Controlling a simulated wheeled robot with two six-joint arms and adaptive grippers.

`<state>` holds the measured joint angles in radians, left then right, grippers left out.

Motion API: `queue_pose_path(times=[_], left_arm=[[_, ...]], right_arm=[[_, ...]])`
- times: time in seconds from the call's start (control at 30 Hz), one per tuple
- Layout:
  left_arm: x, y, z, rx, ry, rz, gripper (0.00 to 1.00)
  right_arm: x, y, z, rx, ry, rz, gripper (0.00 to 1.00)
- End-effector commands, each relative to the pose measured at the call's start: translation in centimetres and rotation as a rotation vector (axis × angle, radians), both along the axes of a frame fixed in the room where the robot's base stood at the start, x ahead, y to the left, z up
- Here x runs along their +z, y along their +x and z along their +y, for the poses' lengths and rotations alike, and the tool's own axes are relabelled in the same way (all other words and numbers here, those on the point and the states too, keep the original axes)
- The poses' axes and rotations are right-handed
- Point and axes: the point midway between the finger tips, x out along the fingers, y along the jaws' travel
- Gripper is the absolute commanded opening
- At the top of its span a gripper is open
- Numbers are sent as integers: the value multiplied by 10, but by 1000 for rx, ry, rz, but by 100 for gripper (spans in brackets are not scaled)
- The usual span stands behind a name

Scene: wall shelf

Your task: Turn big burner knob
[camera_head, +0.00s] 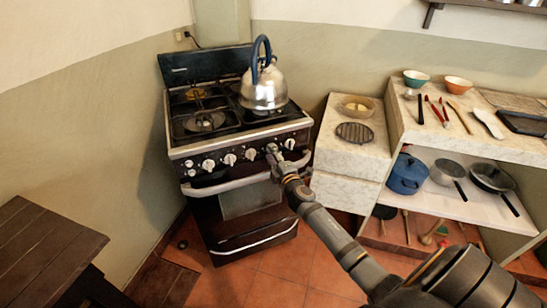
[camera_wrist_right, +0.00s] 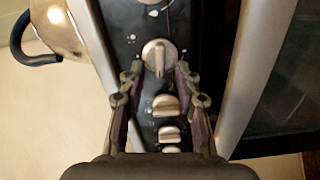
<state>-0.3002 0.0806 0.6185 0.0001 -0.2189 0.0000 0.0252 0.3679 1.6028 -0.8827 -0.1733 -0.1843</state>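The dark stove (camera_head: 235,130) has a front panel with a row of several silver knobs, such as one knob (camera_head: 230,159) near the middle. My right gripper (camera_head: 272,150) reaches the panel near its right part. In the right wrist view, the open fingertips of my right gripper (camera_wrist_right: 158,68) are on either side of one round knob (camera_wrist_right: 158,55) with a raised grip bar. I cannot tell whether they touch it. More knobs (camera_wrist_right: 165,105) lie between the fingers, closer to the wrist. No label shows which knob is the big burner's. My left gripper is not in view.
A silver kettle (camera_head: 263,92) with a blue handle stands on the stove's right side. An oven handle bar (camera_head: 225,186) runs below the knobs. A counter (camera_head: 350,140) stands right of the stove, and a dark wooden table (camera_head: 40,255) is at lower left.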

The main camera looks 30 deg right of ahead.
Motion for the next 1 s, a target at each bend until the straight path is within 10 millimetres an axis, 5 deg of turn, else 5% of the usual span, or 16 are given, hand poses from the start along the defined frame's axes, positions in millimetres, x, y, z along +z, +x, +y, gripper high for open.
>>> queue_pose_path(times=[0.53, 0.93, 1.0], left_arm=[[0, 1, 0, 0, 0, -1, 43], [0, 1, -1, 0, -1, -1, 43], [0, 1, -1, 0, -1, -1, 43]], right_arm=[[-1, -105, 16, 2, -2, 4, 33], [0, -118, 18, 0, 0, 0, 33], [0, -118, 18, 0, 0, 0, 25]])
